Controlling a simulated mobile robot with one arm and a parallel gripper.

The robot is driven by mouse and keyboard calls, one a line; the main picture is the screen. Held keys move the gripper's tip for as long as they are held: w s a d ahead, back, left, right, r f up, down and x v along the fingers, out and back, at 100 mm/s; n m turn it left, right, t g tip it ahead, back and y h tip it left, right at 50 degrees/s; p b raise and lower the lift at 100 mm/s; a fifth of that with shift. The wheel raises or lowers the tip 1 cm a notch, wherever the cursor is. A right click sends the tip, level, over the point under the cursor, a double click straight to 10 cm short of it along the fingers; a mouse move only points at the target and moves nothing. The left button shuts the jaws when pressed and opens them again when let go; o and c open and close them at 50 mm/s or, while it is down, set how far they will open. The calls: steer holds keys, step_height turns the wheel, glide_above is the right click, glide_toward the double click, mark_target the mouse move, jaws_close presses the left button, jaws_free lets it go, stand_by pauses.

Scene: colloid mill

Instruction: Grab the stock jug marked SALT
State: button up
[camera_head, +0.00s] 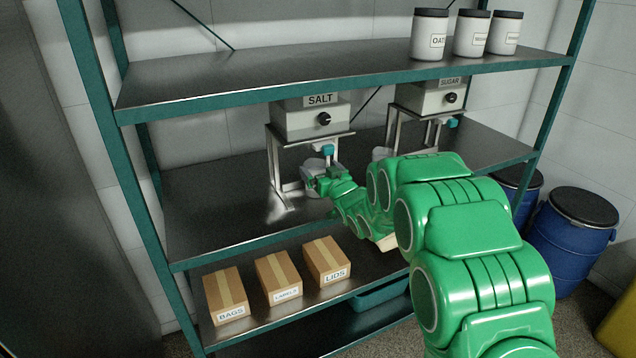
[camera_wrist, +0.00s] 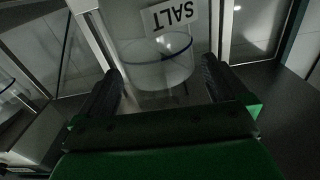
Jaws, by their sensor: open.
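The clear stock jug with a white SALT label shows upside down in the wrist view (camera_wrist: 152,68). In the head view the jug (camera_head: 309,172) stands on the middle shelf, under the dispenser marked SALT (camera_head: 312,118), partly hidden by my gripper (camera_head: 322,183). In the wrist view my gripper (camera_wrist: 162,80) is open, with one dark finger on each side of the jug's lower picture area. The jug appears between or just ahead of the fingers; contact cannot be told.
The metal stand (camera_head: 273,165) flanks the SALT jug. Boxes marked BAGS (camera_head: 226,296), LABELS (camera_head: 278,278) and LIDS (camera_head: 326,261) sit on the shelf below.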

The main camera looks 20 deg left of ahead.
steer(key=shift+w+a, duration=0.1)
steer(key=c, duration=1.8)
steer(key=shift+o, duration=0.2)
steer(key=shift+r, duration=0.1)
